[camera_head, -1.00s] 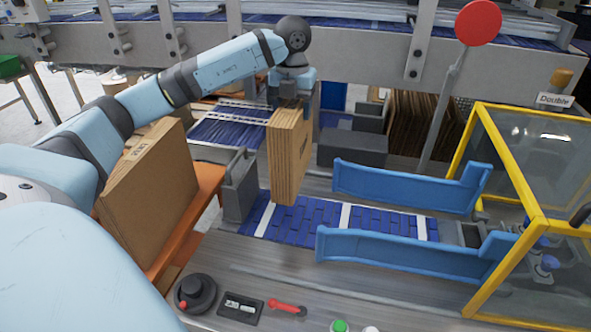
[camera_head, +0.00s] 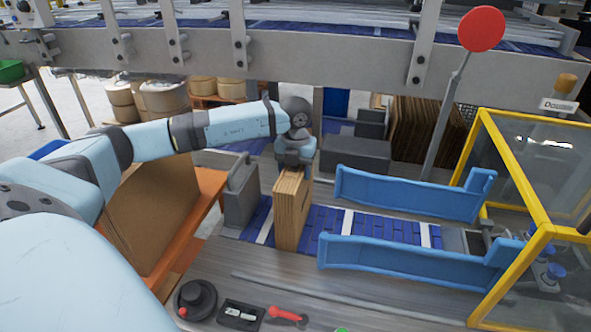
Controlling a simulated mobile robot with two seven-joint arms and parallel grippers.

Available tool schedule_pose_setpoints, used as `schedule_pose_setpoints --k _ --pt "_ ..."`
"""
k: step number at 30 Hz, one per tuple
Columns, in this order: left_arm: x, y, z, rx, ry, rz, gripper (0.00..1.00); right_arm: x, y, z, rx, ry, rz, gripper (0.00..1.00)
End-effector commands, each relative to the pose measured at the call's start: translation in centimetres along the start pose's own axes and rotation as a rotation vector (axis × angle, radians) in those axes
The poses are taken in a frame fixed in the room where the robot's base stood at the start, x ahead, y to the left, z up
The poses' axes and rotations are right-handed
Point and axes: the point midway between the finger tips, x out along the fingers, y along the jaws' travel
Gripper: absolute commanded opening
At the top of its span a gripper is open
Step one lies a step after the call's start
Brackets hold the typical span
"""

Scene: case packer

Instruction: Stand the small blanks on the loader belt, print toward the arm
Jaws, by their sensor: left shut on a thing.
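My left gripper (camera_head: 294,172) is shut on a stack of small brown blanks (camera_head: 291,212) and holds it from above, upright. The stack is at the left part of the blue loader belt (camera_head: 325,222), its lower edge at the belt or just over it; I cannot tell whether it touches. Only the stack's edges and a narrow side show clearly, so the print is not visible. More cardboard blanks (camera_head: 155,215) stand on an orange rack at the left, partly hidden by my arm. My right gripper is not in view.
Two blue guide rails (camera_head: 405,195) flank the belt on the right. A grey upright block (camera_head: 240,195) stands just left of the stack. A yellow-framed guard (camera_head: 540,235) is at the right. A knob (camera_head: 195,298) and red handle (camera_head: 287,315) sit in front.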

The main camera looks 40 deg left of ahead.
Motion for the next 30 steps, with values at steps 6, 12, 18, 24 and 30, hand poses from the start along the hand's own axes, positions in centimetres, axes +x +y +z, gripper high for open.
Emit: schedule_pose_setpoints --k 6,12,18,24,30 --pt "-0.1 0.0 0.1 -0.001 -0.002 -0.001 0.04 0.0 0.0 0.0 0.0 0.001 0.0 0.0" --pt "0.2 0.0 0.0 -0.001 -0.001 0.0 0.78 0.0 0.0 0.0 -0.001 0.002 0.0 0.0" --pt "0.2 0.0 0.0 -0.001 -0.001 0.0 0.85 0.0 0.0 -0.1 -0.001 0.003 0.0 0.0" --pt "-0.5 0.0 0.1 -0.001 -0.002 -0.001 0.85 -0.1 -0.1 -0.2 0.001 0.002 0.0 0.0" --pt "-3.9 0.0 0.1 -0.002 -0.005 -0.002 0.85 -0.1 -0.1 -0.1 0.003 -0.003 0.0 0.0"
